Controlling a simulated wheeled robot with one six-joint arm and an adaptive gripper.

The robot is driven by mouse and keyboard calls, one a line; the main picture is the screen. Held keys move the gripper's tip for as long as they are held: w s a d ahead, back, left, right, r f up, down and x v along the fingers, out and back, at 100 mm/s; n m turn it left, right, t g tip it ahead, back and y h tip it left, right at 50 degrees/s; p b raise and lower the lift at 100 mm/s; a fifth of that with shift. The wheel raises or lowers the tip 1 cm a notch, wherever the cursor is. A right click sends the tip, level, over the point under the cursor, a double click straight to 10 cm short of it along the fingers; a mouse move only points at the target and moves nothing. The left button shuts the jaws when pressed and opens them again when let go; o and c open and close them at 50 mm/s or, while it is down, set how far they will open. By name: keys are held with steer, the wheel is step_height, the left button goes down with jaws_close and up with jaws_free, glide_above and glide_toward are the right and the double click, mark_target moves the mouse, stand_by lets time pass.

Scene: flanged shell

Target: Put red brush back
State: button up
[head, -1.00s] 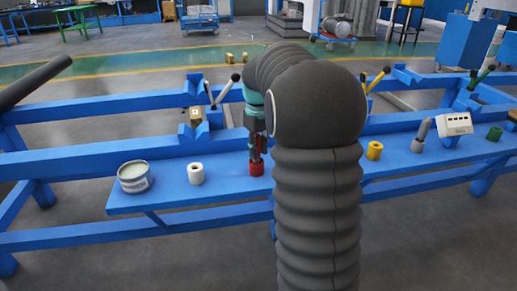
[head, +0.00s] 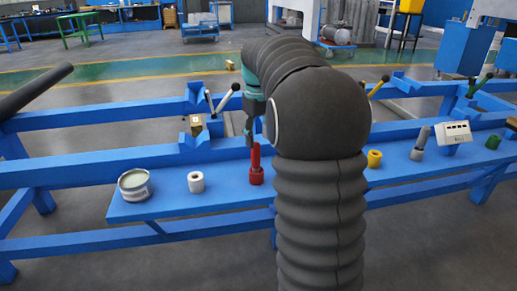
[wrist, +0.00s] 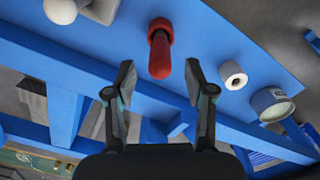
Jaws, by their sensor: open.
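The red brush (head: 255,156) stands upright in a red holder (head: 256,177) on the blue shelf. In the wrist view the red brush (wrist: 160,52) lies ahead of my gripper, between the lines of the two fingers. My gripper (head: 249,136) is above the brush in the head view, partly behind my own arm. The wrist view shows my gripper (wrist: 160,72) with its fingers spread wide and nothing held between them. The brush appears free of both fingers.
On the blue shelf (head: 225,202) stand a tin (head: 134,185), a white holder (head: 196,182), a yellow holder (head: 374,159), a grey-handled item (head: 420,142), a white box (head: 453,132) and a green holder (head: 493,142). Blue rails (head: 90,166) run behind the shelf.

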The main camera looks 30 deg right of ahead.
step_height(320, 180, up, 4)
steer(key=shift+r, duration=0.2)
steer(key=s+a+m+t, duration=0.1)
steer(key=s+a+t, duration=0.2)
steer(key=s+a, duration=0.9)
steer(key=s+a+f+m+t, duration=0.1)
steer(key=s+a+f, duration=0.1)
steer(key=s+f, duration=0.2)
steer(key=s+a+f+m+t, duration=0.1)
steer(key=s+f, duration=0.3)
steer(key=s, duration=0.7)
steer(key=shift+a+f+t, duration=0.15)
steer(key=shift+a+t, duration=0.15)
steer(key=shift+a, duration=0.55)
steer(key=shift+s, duration=0.1)
